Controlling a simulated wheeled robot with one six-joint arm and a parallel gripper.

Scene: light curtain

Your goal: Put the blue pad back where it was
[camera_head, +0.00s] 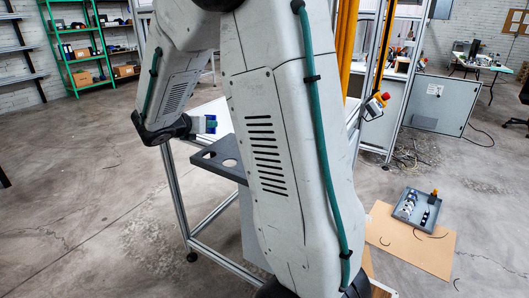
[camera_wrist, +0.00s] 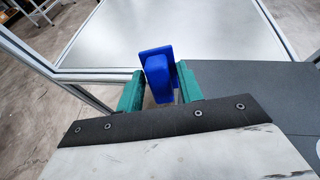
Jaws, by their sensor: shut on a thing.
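The blue pad (camera_wrist: 157,72) is a blue block on a flat blue plate. It stands between the two green fingers of my gripper (camera_wrist: 160,82) in the wrist view, and the gripper is shut on it. In the head view my gripper (camera_head: 207,125) shows small at the left of my arm, with a bit of blue at its tip. It is above the dark grey shelf with round holes (camera_head: 207,158). My arm hides part of that shelf, and the wrist hides the pad's lower end.
A metal frame (camera_head: 172,185) stands around the shelf, and its bars (camera_wrist: 95,75) cross the wrist view near the fingers. A pale panel (camera_wrist: 190,35) lies beyond the pad. A grey tray (camera_head: 404,217) with small parts rests on cardboard (camera_head: 385,245) at right. The floor at left is clear.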

